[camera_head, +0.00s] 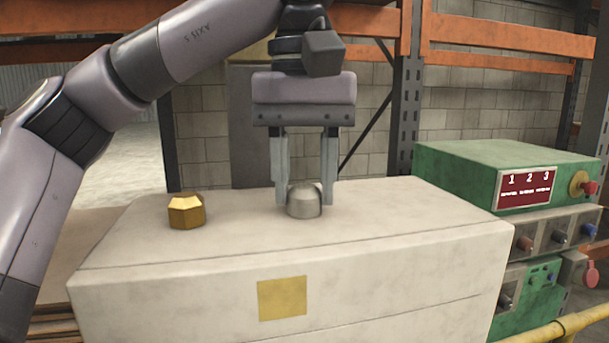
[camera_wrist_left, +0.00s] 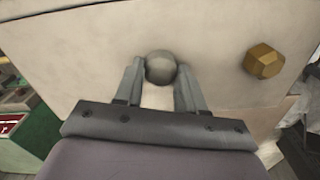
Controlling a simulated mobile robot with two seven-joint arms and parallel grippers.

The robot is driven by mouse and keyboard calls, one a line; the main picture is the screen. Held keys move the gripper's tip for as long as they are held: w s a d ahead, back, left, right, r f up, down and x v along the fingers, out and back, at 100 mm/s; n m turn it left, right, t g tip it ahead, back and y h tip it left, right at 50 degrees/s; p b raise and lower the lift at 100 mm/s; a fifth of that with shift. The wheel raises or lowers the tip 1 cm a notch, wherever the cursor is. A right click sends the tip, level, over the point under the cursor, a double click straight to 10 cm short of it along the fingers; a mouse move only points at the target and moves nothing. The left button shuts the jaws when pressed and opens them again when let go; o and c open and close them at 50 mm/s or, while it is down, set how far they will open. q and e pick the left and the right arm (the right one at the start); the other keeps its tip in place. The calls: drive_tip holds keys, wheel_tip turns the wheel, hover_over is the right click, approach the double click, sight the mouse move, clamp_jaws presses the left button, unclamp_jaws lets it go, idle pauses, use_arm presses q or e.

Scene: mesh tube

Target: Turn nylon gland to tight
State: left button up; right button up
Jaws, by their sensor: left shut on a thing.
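The nylon gland looks to be the grey, round-topped piece (camera_head: 304,201) on top of the pale box (camera_head: 400,222). My left gripper (camera_head: 305,195) points straight down with its two fingers on either side of the grey piece, shut on it. In the left wrist view the grey piece (camera_wrist_left: 160,67) sits between the fingertips (camera_wrist_left: 158,72). A brass-coloured faceted piece (camera_head: 186,211) stands on the box to the left, apart from the gripper. It also shows at the right in the left wrist view (camera_wrist_left: 263,61). My right gripper is in neither view.
A green control unit (camera_head: 470,175) with a red panel numbered 1, 2, 3 and several knobs stands right of the box. A yellow rail (camera_head: 560,330) runs at the lower right. Orange and grey racking (camera_head: 505,35) stands behind. The box's right top is clear.

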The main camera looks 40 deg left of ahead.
sight(304, 186)
use_arm(q)
drive_tip(key=o, duration=1.1)
drive_tip(key=shift+c, duration=0.2)
drive_tip(key=shift+r, duration=3.6)
